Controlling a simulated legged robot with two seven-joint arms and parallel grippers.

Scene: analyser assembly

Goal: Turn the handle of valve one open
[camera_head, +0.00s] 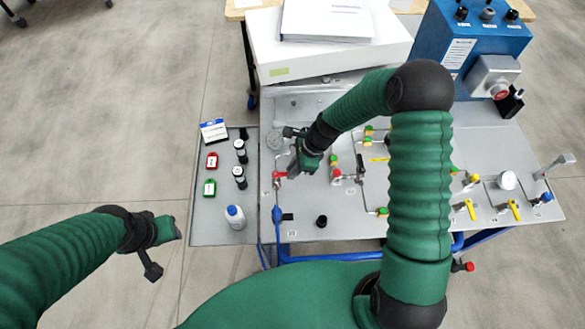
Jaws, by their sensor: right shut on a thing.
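A small red valve handle (279,175) shows near the left edge of the grey panel (340,218), above a blue fitting and line. I take it to be valve one, though its label is too small to read. My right gripper (292,172) reaches down from the upper right to this handle and is shut on it. The gripper body hides part of the handle and the fingertips. My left gripper (176,230) hangs over the floor at the lower left, apart from the panel. Whether its fingers are open cannot be made out.
A side tray (206,228) left of the panel holds red and green tags, dark-capped vials and a white bottle (235,217). Yellow-handled valves (467,208) stand at the right. A white box (330,57) and a blue control box (480,45) stand behind.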

